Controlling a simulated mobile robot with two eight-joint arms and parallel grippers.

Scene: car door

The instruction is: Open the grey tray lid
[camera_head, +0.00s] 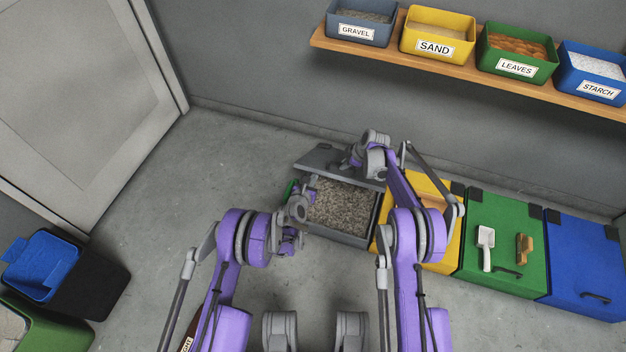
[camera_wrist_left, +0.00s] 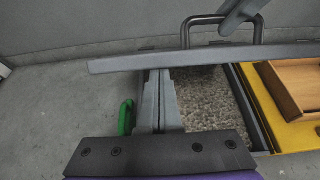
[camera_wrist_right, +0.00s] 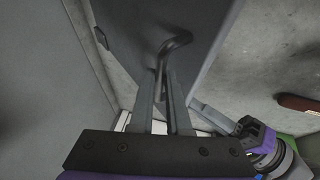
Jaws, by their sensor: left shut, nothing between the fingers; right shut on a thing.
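The grey tray (camera_head: 352,239) stands on the floor, filled with grey gravel (camera_head: 338,206). Its grey lid (camera_head: 322,158) is raised and tilted up at the back, so the gravel shows. In the left wrist view the lid's edge (camera_wrist_left: 120,64) runs across the picture, with its dark handle (camera_wrist_left: 188,32) above. My right gripper (camera_head: 352,160) is shut on the handle, which also shows in the right wrist view (camera_wrist_right: 176,42). My left gripper (camera_wrist_left: 160,76) is shut and empty over the tray's left side, its tips close to the lid's edge, partly hidden by it.
A yellow bin (camera_head: 428,186) adjoins the tray on the right, then closed green (camera_head: 535,222) and blue (camera_head: 580,245) bins. A scoop (camera_head: 486,247) and brush (camera_head: 524,249) lie on the green lid. A green object (camera_wrist_left: 126,117) is left of the tray. A shelf (camera_head: 385,52) hangs behind.

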